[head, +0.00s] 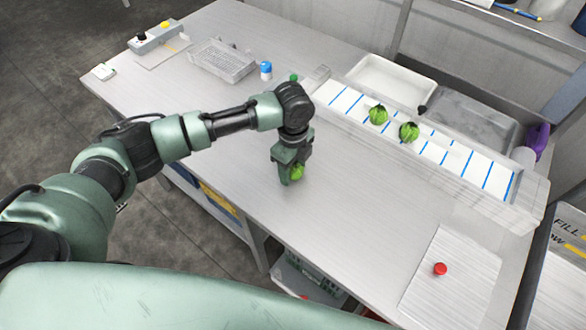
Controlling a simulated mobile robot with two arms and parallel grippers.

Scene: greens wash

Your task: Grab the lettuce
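A small green lettuce (297,172) is at the fingertips of my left gripper (291,174), low over the middle of the grey table. The gripper points down and its near finger covers part of the lettuce. I cannot tell whether the fingers press on it, or whether it touches the table. Two more green lettuces, one on the left (378,115) and one on the right (409,132), sit on the white channel with blue stripes (467,168). My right gripper is not in view.
Behind the channel are a white basin (392,75) and a grey one (470,118). A wire basket (222,60) and a blue-capped bottle (266,70) stand at the far left. A red knob (440,269) is on a white board at the right. The front middle table is clear.

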